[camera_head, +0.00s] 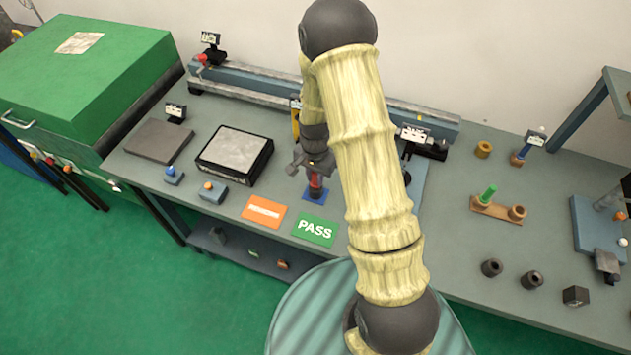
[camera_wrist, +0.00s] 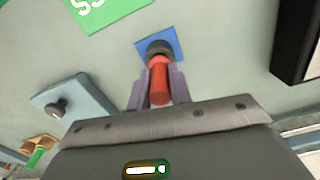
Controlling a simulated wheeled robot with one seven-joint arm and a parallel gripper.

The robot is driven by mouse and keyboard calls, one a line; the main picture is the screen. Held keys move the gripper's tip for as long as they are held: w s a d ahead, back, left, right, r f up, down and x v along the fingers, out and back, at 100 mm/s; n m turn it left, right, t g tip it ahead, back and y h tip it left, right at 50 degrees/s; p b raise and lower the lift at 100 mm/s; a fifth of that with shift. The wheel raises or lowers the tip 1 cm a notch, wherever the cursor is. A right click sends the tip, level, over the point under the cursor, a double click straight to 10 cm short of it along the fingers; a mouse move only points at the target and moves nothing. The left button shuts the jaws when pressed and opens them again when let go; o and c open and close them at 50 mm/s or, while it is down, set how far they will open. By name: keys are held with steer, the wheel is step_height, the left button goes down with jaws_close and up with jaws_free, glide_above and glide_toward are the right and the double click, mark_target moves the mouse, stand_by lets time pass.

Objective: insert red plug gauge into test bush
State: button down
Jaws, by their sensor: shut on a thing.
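The red plug gauge (camera_wrist: 159,82) is held between the two fingers of my gripper (camera_wrist: 159,88), which is shut on it. It also shows in the head view (camera_head: 316,184), pointing down below my gripper (camera_head: 315,170). The dark, round test bush (camera_wrist: 159,47) sits on a blue square base (camera_wrist: 173,42); that base also shows in the head view (camera_head: 315,196). In the wrist view the far end of the red gauge meets or overlaps the bush. I cannot tell whether it is inside the bore or just above it.
A green PASS mat (camera_head: 315,229) and an orange mat (camera_head: 264,212) lie at the front edge. A black-rimmed plate (camera_head: 235,152) stands left. A long blue-grey rail (camera_head: 260,88) runs behind. A wooden holder (camera_head: 497,208) with a green gauge (camera_head: 488,195) stands right.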

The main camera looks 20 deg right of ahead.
steer(key=shift+r+p, duration=2.35)
steer(key=shift+r, duration=1)
